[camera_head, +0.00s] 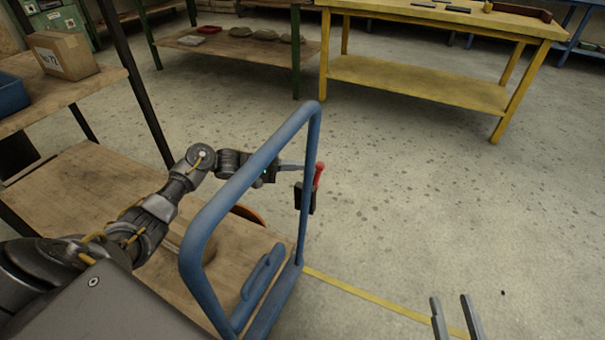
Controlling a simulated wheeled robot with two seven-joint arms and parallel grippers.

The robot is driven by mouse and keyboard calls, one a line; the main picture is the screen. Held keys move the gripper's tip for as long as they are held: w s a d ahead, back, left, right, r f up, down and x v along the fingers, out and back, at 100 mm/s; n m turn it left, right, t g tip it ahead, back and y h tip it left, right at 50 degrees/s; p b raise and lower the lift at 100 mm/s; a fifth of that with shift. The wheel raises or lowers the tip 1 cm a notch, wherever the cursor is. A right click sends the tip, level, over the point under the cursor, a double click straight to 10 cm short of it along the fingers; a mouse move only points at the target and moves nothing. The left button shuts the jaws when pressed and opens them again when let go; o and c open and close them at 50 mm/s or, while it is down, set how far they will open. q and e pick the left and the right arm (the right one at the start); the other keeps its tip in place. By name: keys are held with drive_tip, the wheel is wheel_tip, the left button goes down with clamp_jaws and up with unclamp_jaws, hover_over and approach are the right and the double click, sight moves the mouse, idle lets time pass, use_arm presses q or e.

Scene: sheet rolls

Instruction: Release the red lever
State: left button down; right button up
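The red lever (319,174) stands up from a black block (305,198) on the right post of a blue tubular frame (196,240). My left arm reaches in from the left, partly behind the frame's slanted tube. My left gripper (291,166) points right at the post, close to the lever, level with its middle. Its fingers are seen edge-on and the post hides their tips, so I cannot tell whether they touch the lever or how far apart they are. My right gripper (456,312) is at the bottom right, open and empty, with two grey fingers apart.
A wooden shelf rack (62,92) with a cardboard box (62,54) stands at the left. A yellow table (420,80) and a bench with grey bundles (225,46) stand at the back. The speckled floor right of the frame is clear, crossed by a yellow line (370,296).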

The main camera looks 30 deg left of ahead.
use_arm(q)
drive_tip(key=shift+s+d+f, duration=0.15)
drive_tip(key=shift+d, duration=0.55)
drive_tip(key=shift+s+d+f, duration=0.1)
drive_tip(key=shift+s+d, duration=0.05)
drive_tip(key=shift+d, duration=0.55)
use_arm(e)
drive_tip(key=shift+s+a+r+t+y, duration=0.1)
drive_tip(key=shift+s+r+t+y, duration=0.2)
drive_tip(key=shift+r+y, duration=0.15)
drive_tip(key=shift+r, duration=0.1)
drive_tip(key=shift+w, duration=0.1)
